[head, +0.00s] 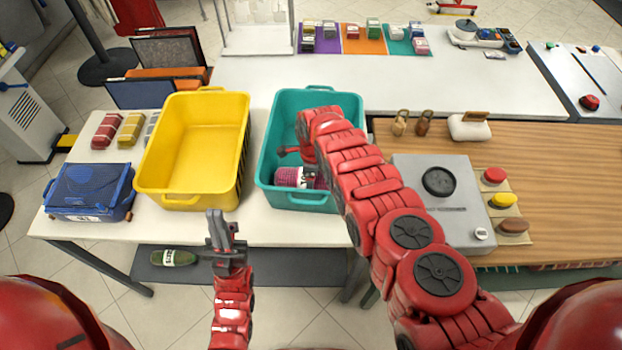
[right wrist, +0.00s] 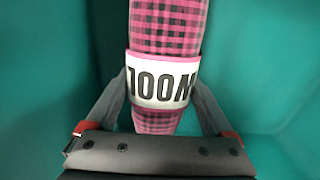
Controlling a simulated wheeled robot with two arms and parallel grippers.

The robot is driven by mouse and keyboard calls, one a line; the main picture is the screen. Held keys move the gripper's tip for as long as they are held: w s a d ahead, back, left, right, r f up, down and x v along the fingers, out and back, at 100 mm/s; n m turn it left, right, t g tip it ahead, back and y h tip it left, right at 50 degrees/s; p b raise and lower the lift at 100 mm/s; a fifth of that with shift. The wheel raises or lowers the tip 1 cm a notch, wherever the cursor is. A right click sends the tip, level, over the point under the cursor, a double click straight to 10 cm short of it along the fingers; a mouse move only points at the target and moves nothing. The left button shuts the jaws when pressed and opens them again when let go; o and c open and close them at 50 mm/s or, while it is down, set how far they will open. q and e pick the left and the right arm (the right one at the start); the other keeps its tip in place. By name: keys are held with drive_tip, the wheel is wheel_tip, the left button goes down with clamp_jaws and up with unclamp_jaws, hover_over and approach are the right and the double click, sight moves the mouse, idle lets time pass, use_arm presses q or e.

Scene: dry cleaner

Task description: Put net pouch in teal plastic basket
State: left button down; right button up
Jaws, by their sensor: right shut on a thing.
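The net pouch (head: 290,178) is a pink and black checked mesh roll with a white band with large dark lettering. In the head view it is low inside the teal plastic basket (head: 322,92), near its front end, partly behind my right arm. My right gripper (right wrist: 162,88) is shut on the net pouch (right wrist: 165,28), one finger on each side of the band. Teal walls surround them in the right wrist view; whether the pouch touches the floor I cannot tell. My left gripper (head: 226,228) is in front of the table edge, with nothing seen in it.
A yellow basket (head: 201,203) stands empty left of the teal one. A blue mesh-topped container (head: 90,192) is at the far left. A grey device (head: 455,215) sits on the wooden counter at right. A green bottle (head: 172,258) lies on the lower shelf.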

drive_tip(key=o, duration=1.5)
drive_tip(key=shift+c, duration=0.2)
drive_tip(key=shift+r+p, duration=0.2)
drive_tip(key=shift+p, duration=0.1)
drive_tip(key=shift+r, duration=0.1)
drive_tip(key=shift+w+r, duration=0.15)
drive_tip(key=shift+r, duration=0.2)
wheel_tip(320, 180, up, 2)
drive_tip(key=shift+r, duration=0.1)
wheel_tip(320, 180, up, 7)
drive_tip(key=shift+r+b, duration=0.1)
drive_tip(key=shift+b, duration=1.15)
drive_tip(key=shift+s+d+r, duration=0.1)
drive_tip(key=shift+s+r, duration=0.1)
drive_tip(key=shift+r, duration=0.55)
